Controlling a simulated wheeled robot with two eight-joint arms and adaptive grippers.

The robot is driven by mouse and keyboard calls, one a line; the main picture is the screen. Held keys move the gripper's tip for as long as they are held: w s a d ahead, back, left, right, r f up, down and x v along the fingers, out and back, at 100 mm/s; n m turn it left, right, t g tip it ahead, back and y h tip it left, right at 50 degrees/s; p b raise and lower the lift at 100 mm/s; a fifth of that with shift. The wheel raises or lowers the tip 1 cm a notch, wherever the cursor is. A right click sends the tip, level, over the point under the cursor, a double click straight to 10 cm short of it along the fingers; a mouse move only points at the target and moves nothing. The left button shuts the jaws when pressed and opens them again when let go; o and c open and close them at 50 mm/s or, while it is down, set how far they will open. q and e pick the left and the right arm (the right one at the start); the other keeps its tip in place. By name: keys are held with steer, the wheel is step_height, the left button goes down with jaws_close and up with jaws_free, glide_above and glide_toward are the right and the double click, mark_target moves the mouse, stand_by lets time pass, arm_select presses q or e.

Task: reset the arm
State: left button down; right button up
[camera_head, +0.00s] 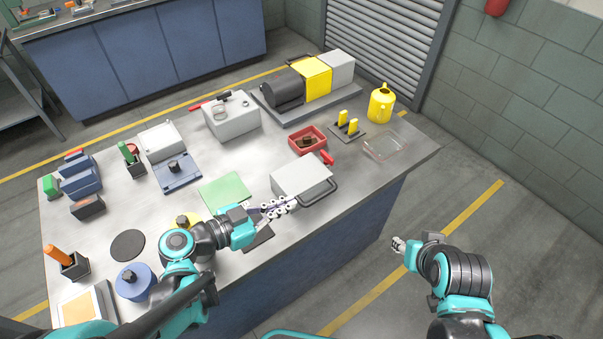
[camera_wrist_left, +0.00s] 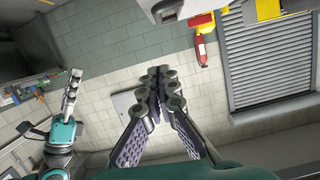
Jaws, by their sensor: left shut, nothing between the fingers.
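My left arm reaches in over the front of the workbench (camera_head: 215,165). The left gripper (camera_head: 290,205) is shut and empty, just in front of a grey box with a dark handle (camera_head: 302,178). In the left wrist view the left gripper (camera_wrist_left: 160,80) shows its fingers together with nothing between them. My right gripper (camera_head: 398,244) hangs off the bench's front right side, clear of it; its fingers are small and close together. The right gripper also shows at the left of the left wrist view (camera_wrist_left: 72,90), where its fingers look together.
A green mat (camera_head: 225,192) lies left of the grey box. A red tray (camera_head: 308,139), a yellow can (camera_head: 381,103) and a pump with a yellow middle (camera_head: 311,77) stand farther back. Several tools and blocks fill the bench's left side. The floor at right is clear.

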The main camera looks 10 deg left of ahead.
arm_select(q)
step_height(320, 180, down, 6)
steer(key=s+a+n+g+y, duration=0.1)
steer(key=s+n+g+y, duration=0.25)
steer(key=n+y, duration=0.2)
steer(key=a+r+n+y, duration=0.3)
steer(key=a+n+y, duration=0.1)
steer(key=a+y, duration=0.1)
steer(key=shift+s+a+r, duration=0.15)
steer(key=shift+s+r, duration=0.05)
steer(key=shift+s, duration=0.1)
steer(key=shift+a+g, duration=0.1)
steer(key=shift+g, duration=0.15)
